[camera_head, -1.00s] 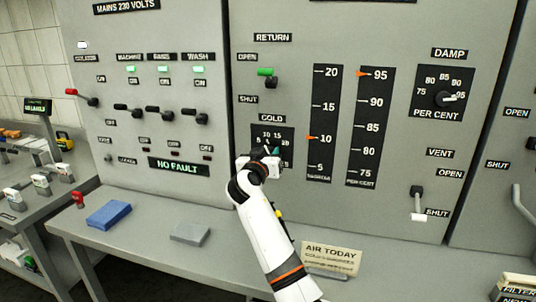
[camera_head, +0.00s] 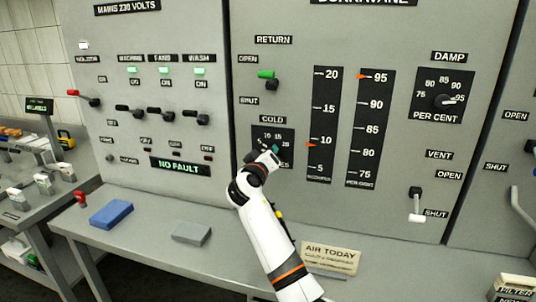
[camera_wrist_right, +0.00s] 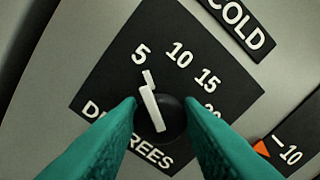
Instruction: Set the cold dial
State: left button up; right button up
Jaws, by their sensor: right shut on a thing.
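The cold dial (camera_head: 283,135) is a black plate with a knob on the middle panel, under the COLD label (camera_head: 272,120). In the right wrist view its black knob (camera_wrist_right: 172,116) carries a white pointer (camera_wrist_right: 152,108), which points close to the 5 mark (camera_wrist_right: 141,54). My right gripper (camera_wrist_right: 165,110) is shut on the knob, with one green finger on each side. In the head view my right gripper (camera_head: 268,157) covers the lower part of the dial. My left gripper is not in view.
The temperature scale (camera_head: 325,110) right of the dial has an orange marker (camera_head: 311,145) just below 10. The RETURN lever (camera_head: 267,76) is above the dial, and the DAMP dial (camera_head: 440,100) is at right. A blue block (camera_head: 111,214) and a grey block (camera_head: 191,234) lie on the bench.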

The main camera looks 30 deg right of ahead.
dwell(0.4)
jog(key=o, duration=0.9)
jog(key=shift+o, duration=0.2)
jog(key=b+v, duration=0.3)
jog(key=v, duration=0.9)
jog(key=shift+f, duration=0.1)
